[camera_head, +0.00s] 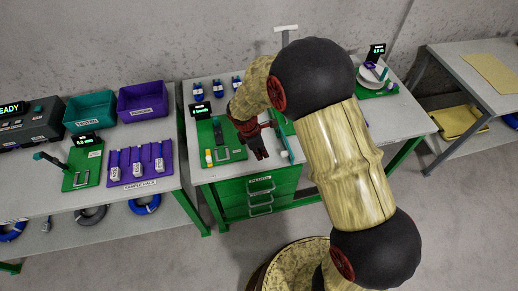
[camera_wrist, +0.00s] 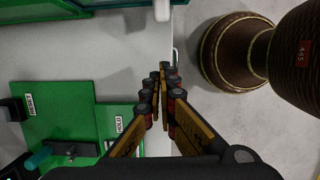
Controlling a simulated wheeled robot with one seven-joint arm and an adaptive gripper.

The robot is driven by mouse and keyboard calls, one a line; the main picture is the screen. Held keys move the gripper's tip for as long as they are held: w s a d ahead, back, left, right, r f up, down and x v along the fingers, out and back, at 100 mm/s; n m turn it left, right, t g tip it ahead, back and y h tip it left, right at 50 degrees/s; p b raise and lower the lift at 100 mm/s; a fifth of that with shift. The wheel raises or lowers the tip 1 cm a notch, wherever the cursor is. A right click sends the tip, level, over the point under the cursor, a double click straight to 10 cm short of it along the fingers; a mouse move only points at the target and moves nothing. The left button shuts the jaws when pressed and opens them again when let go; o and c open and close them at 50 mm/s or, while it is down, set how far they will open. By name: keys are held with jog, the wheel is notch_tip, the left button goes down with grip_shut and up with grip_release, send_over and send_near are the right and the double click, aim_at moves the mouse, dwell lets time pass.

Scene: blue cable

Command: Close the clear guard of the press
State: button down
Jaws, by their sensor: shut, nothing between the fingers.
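My gripper (camera_head: 258,152) is shut and empty over the front part of the middle bench. In the wrist view its fingertips (camera_wrist: 167,72) meet above the bench edge. A green-based device (camera_head: 285,127) stands just right of my gripper, largely hidden by my arm; I take it for the press. A pale upright part (camera_head: 283,149) shows at its front. I cannot make out the clear guard or its angle. In the wrist view, a green plate with small labels (camera_wrist: 62,122) lies left of my fingers, apart from them.
Left of my gripper, a green fixture (camera_head: 222,142) with a small display stands on the middle bench (camera_head: 205,172). Bottles (camera_head: 215,88) line its back. A purple rack (camera_head: 140,163) and bins (camera_head: 143,101) are on the left bench. Green drawers (camera_head: 260,195) are below.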

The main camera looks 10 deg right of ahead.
jog(key=shift+x, duration=1.15)
jog(key=shift+d+r+b, duration=0.2)
jog(key=shift+d+b, duration=0.2)
jog(key=shift+d, duration=1.45)
jog(key=shift+r, duration=0.1)
jog(key=shift+d, duration=0.15)
